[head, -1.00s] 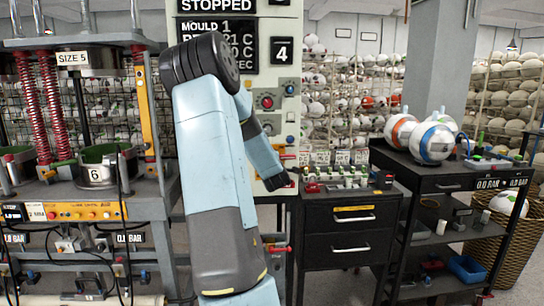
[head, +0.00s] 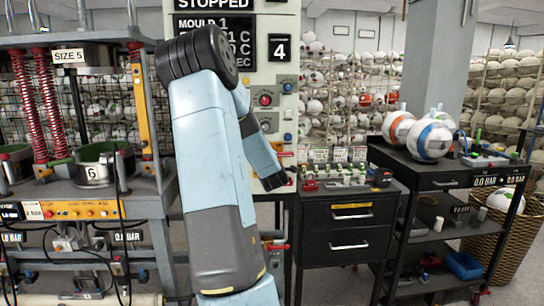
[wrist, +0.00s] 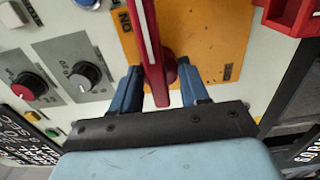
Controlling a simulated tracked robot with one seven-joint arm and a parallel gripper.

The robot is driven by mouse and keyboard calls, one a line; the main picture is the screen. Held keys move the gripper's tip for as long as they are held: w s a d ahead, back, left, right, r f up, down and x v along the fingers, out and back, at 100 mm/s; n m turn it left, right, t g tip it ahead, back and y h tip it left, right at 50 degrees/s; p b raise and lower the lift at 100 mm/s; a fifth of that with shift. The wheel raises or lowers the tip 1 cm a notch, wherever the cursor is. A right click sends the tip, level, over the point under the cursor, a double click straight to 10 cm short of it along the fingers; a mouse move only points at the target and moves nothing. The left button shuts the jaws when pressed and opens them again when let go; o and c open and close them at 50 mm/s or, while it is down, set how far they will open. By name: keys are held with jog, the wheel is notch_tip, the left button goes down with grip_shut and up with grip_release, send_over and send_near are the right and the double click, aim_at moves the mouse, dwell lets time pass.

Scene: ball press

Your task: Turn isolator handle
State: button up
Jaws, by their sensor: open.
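The isolator handle (wrist: 150,50) is a red lever with a pale stripe on a yellow-orange plate (wrist: 208,35) in the wrist view. Its lower end and round red hub lie between the two blue fingers of my gripper (wrist: 160,88). The fingers are open, one on each side of the lever, with visible space at both sides. I cannot tell their exact depth relative to the handle. In the head view my arm stands before the control panel, and the handle cannot be made out there.
The control panel carries a red knob (wrist: 30,85) and a grey dial (wrist: 88,76) left of the plate. A red part (wrist: 290,15) sticks out at upper right. The press frame (head: 155,190) stands left of my arm; a black drawer cabinet (head: 345,235) stands right.

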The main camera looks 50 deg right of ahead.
jog(key=v, duration=1.2)
jog(key=shift+s+a, duration=0.25)
jog(key=w+a+r+m+g+y, duration=0.1)
jog(key=w+a+m+y, duration=0.15)
jog(key=a, duration=0.55)
jog(key=w+a+r+m+y, duration=0.1)
jog(key=a+m+y, duration=0.15)
jog(key=a, duration=0.55)
jog(key=w+a+r+m+g+y, duration=0.15)
jog(key=a+y, duration=0.25)
jog(key=a, duration=0.4)
jog(key=s+a+r+m+g+y, duration=0.1)
jog(key=s+a+g+y, duration=0.1)
jog(key=s+a, duration=0.6)
jog(key=s+a+r+m+g+y, duration=0.1)
jog(key=s+a+g+y, duration=0.1)
jog(key=s+a, duration=0.6)
jog(key=a, duration=0.6)
jog(key=shift+s+a+r, duration=0.15)
jog(key=shift+a+r, duration=0.15)
jog(key=shift+r, duration=0.1)
